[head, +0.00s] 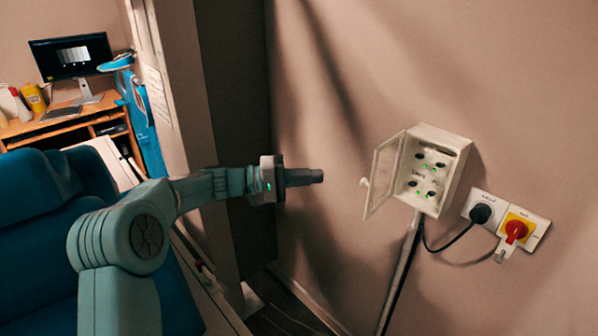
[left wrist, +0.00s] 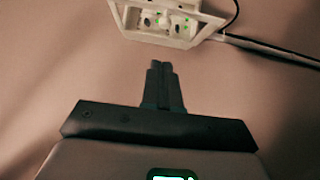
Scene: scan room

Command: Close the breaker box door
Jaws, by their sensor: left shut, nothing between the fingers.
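The breaker box (head: 440,172) is a small white box on the wall, with several switches and green lights inside. Its door (head: 384,172) is hinged on the left side and stands open, out from the wall, with a small knob at its free edge. My left gripper (head: 318,176) is shut and empty, left of the door and apart from it. In the left wrist view the shut fingers (left wrist: 158,66) point toward the box (left wrist: 165,22), which shows at the top, partly cut off. My right gripper is in neither view.
A black plug in a socket (head: 482,212) and a red and yellow rotary switch (head: 515,231) are on the wall right of the box. A conduit (head: 401,275) runs down below it. A blue padded chair (head: 45,200) and a desk with a monitor (head: 72,56) are at left.

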